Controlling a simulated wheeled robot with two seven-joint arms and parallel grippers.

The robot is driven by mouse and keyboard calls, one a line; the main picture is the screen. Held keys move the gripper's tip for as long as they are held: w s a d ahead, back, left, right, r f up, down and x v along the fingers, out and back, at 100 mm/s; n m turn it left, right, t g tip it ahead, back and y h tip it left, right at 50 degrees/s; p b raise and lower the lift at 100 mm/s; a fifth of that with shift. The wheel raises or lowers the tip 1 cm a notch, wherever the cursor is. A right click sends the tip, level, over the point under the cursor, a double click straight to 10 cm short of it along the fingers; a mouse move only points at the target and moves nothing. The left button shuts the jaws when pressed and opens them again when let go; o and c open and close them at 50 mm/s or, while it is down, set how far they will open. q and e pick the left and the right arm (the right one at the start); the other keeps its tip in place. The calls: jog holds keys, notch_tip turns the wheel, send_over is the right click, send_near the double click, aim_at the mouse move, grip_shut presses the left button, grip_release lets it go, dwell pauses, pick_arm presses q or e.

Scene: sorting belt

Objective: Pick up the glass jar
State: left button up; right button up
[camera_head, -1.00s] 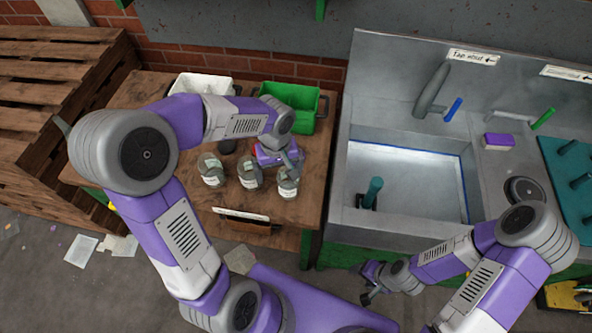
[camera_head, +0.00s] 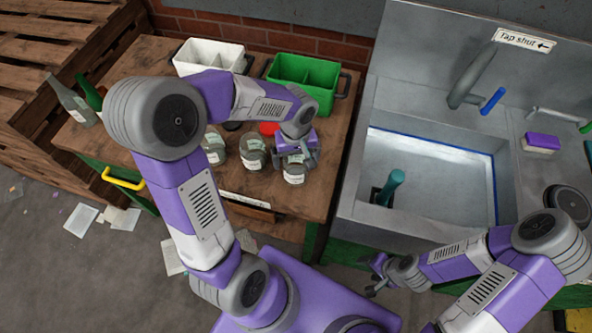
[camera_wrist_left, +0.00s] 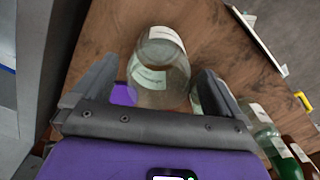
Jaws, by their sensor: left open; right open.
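Three clear glass jars with white labels stand in a row on the wooden table: a left jar (camera_head: 213,147), a middle jar (camera_head: 253,153) and a right jar (camera_head: 294,174). My left gripper (camera_head: 298,160) is open over the right jar and hides its upper part. In the left wrist view a labelled glass jar (camera_wrist_left: 160,72) shows between the spread fingers of my left gripper (camera_wrist_left: 155,88), with gaps on both sides. I cannot tell whether a finger touches it. My right gripper (camera_head: 374,276) is open and empty, low in front of the sink.
A white bin (camera_head: 208,58) and a green bin (camera_head: 303,80) stand at the table's back. A red lid (camera_head: 268,129) lies behind the jars. A clear bottle (camera_head: 74,103) and a green bottle (camera_head: 90,94) are at the left. The sink (camera_head: 430,160) is right of the table.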

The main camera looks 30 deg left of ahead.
pick_arm(q)
jog(key=f, duration=0.2)
jog(key=f+b, duration=0.1)
jog(key=f, duration=0.2)
jog(key=shift+w+a+b, duration=0.1)
jog(key=shift+w+b, duration=0.1)
jog(key=shift+b, duration=0.1)
jog(key=shift+r, duration=0.1)
jog(key=shift+c, duration=0.2)
jog(key=c, duration=1.1)
jog(key=shift+o, duration=0.2)
notch_tip(320, 180, up, 10)
jog(key=p, duration=0.3)
